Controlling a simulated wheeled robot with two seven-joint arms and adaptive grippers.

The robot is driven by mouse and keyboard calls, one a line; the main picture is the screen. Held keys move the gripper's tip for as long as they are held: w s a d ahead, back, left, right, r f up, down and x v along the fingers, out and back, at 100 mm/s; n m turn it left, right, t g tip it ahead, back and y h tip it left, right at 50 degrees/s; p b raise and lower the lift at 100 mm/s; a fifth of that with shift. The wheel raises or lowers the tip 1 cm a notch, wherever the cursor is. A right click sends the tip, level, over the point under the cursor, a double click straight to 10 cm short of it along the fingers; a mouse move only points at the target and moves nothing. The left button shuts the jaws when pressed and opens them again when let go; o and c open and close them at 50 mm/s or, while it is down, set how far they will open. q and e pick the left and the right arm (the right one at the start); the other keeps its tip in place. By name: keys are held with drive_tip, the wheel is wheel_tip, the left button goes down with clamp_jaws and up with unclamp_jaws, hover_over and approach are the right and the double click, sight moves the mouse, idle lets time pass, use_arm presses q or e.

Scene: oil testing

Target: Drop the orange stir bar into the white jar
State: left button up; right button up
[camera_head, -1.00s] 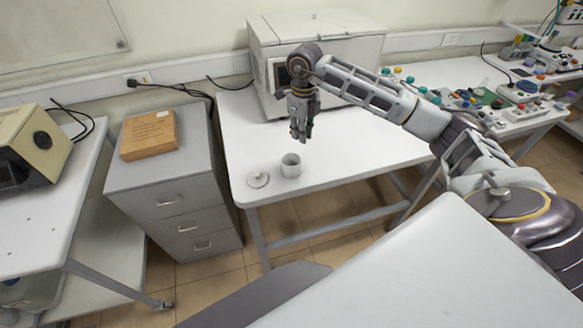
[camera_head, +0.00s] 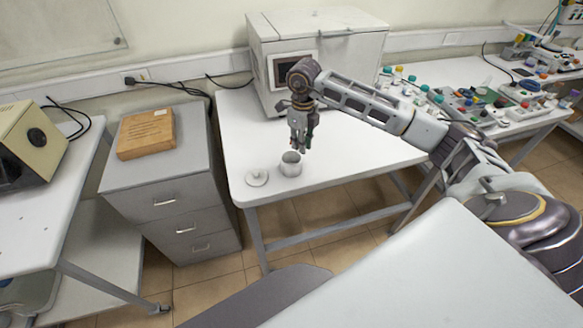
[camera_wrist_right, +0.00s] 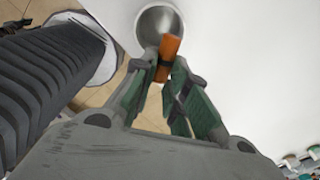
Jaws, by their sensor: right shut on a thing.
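The white jar (camera_head: 290,166) stands open on the white table near its front left edge. Its round lid (camera_head: 257,178) lies on the table just left of it. My right gripper (camera_head: 301,147) points down just above and slightly right of the jar. In the right wrist view the gripper (camera_wrist_right: 170,75) is shut on the orange stir bar (camera_wrist_right: 168,50), whose end overlaps the rim of the jar opening (camera_wrist_right: 158,22). I cannot tell how high the bar is above the rim. My left gripper is out of view.
A white box-shaped machine (camera_head: 347,45) stands behind my right gripper on the white table (camera_head: 365,140). A grey drawer cabinet (camera_head: 165,200) with a wooden box (camera_head: 146,134) stands to the left. The tabletop right of the jar is clear.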

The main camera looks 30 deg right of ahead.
drive_tip(key=shift+f, duration=0.1)
drive_tip(key=o, duration=0.9)
drive_tip(key=shift+c, duration=0.2)
wheel_tip(320, 180, up, 12)
idle(0.5)
idle(0.7)
drive_tip(key=shift+a, duration=0.15)
